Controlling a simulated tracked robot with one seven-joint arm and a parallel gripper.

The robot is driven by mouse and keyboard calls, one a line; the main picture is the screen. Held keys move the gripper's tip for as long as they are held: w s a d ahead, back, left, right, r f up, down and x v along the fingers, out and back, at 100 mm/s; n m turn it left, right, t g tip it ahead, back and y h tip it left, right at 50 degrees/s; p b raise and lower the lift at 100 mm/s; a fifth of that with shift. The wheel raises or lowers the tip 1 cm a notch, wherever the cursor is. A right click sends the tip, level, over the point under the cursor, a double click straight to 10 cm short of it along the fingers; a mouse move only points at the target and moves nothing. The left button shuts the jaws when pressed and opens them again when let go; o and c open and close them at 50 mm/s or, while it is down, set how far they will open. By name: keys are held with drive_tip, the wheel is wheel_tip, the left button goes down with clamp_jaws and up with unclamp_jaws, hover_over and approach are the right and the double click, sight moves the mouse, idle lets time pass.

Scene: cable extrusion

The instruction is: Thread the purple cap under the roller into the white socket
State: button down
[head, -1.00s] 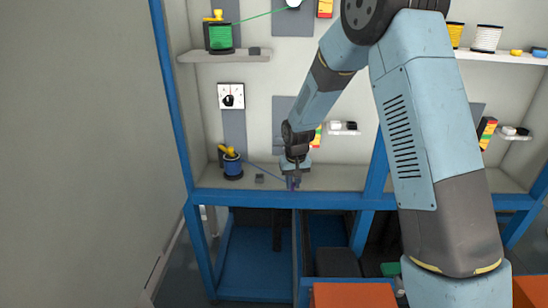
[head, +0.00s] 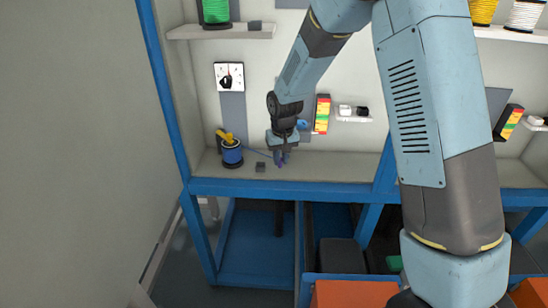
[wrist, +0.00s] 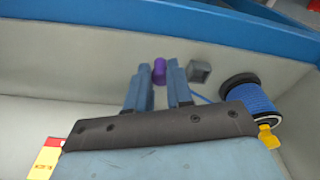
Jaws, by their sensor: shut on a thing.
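A purple cap (wrist: 159,71) sits between the two blue fingertips of my gripper (wrist: 157,84) in the wrist view. My gripper is shut on it. In the head view my gripper (head: 281,160) is low over the shelf, and the cap is too small there to make out. A blue cable (wrist: 206,99) runs from the gripper to the blue spool (wrist: 255,97). A small grey block (wrist: 199,71), perhaps the roller's housing, lies between gripper and spool, apart from the fingers; it also shows in the head view (head: 260,167). I cannot make out the white socket.
The blue spool (head: 232,155) with a yellow top stands left on the shelf (head: 330,166). A blue frame beam (head: 285,188) edges the shelf. A dial panel (head: 229,77) is on the wall. Small white and black items (head: 352,111) sit on a ledge. The shelf right of my gripper is clear.

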drive_tip(key=shift+d, duration=6.1)
drive_tip(key=shift+d, duration=0.1)
